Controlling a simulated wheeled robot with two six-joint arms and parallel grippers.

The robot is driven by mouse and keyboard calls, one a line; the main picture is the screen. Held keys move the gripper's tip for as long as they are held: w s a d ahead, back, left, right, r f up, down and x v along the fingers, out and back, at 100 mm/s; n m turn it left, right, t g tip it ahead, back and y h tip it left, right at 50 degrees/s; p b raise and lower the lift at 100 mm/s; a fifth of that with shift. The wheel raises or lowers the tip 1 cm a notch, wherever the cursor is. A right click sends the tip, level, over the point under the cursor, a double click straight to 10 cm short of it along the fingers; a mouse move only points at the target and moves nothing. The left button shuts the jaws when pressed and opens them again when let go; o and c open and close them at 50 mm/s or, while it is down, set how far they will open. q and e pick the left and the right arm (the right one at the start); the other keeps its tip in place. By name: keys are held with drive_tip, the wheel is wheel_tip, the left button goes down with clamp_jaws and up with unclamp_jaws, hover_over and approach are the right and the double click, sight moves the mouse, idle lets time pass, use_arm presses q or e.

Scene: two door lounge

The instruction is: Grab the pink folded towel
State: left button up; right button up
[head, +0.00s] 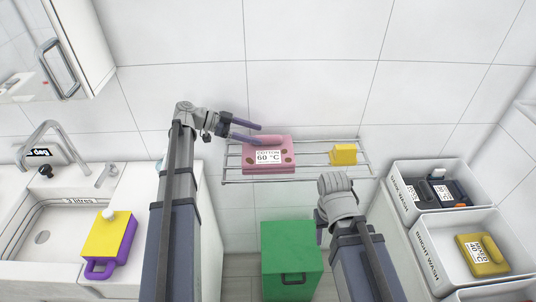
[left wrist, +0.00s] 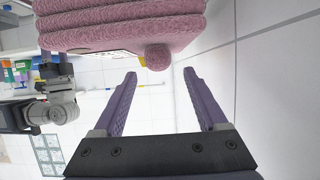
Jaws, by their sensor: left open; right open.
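The pink folded towel (head: 268,150) lies on the wire rack, with a white label reading "COTTON 60 °C" and round brown spots on its front. In the left wrist view the towel (left wrist: 120,25) fills the upper left, and a round pink knob on it shows just beyond the fingertips. My left gripper (head: 260,134) is open at the towel's back upper left edge. The left wrist view shows its purple fingers (left wrist: 160,73) apart with nothing between them. My right gripper (head: 319,226) is open, low in front of the rack; its fingers are mostly hidden behind its wrist.
The wire rack (head: 318,170) also holds a yellow block (head: 343,154) on the right. A green box (head: 291,262) stands below. White bins (head: 448,248) with items are at the right. A sink (head: 50,235) and a yellow and purple jug (head: 108,240) are at the left.

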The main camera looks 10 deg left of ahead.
sight(265, 136)
use_arm(q)
drive_tip(key=b+x, duration=0.2)
drive_tip(key=x, duration=0.2)
drive_tip(key=shift+d+f, duration=0.25)
drive_tip(key=shift+w+d, duration=0.15)
drive_tip(key=shift+d, duration=0.1)
clamp_jaws()
idle(0.4)
